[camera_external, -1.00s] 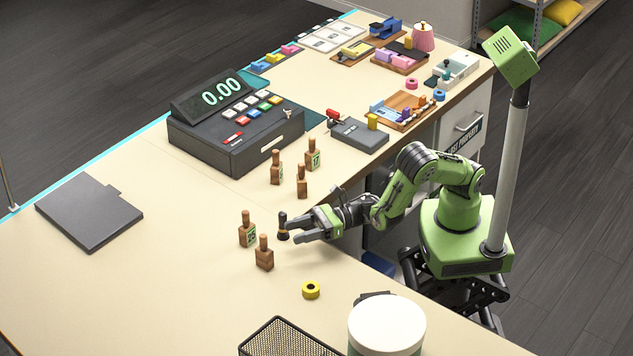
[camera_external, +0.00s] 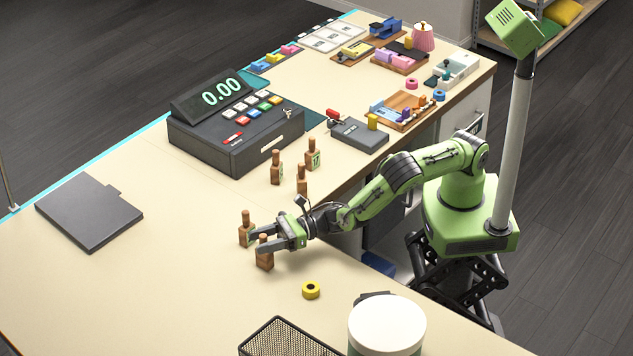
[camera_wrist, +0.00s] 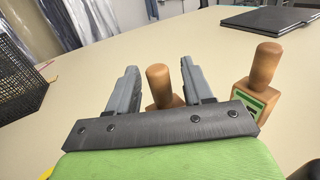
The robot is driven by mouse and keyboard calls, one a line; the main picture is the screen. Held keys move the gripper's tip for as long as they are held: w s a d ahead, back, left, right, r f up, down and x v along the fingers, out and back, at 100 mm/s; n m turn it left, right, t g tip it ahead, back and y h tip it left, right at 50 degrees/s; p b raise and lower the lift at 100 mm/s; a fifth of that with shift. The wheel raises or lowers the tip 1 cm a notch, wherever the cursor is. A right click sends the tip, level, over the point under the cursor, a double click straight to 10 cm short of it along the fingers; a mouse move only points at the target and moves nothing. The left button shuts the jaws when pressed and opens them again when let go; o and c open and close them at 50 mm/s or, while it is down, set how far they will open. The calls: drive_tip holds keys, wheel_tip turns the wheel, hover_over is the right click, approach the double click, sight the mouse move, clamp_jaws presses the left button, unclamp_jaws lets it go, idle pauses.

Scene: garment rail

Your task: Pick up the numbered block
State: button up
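Wooden blocks with knob handles stand on the counter. The front block (camera_external: 264,259) has no label showing in the outside view. My gripper (camera_external: 259,240) reaches over the counter at it, fingers apart. In the wrist view, a wooden knob (camera_wrist: 158,84) stands between the two fingers (camera_wrist: 159,68), with a gap on each side. Its lower part is hidden by my gripper. A block with a green label (camera_external: 247,235) stands just beyond; it also shows right of the fingers in the wrist view (camera_wrist: 256,82).
The cash register (camera_external: 235,130) is behind the far blocks. A dark folder (camera_external: 89,211) lies left; the counter between is clear.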

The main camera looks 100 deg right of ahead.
clamp_jaws()
drive_tip(key=shift+r, duration=0.1)
wheel_tip(320, 180, up, 18)
drive_tip(key=p, duration=0.8)
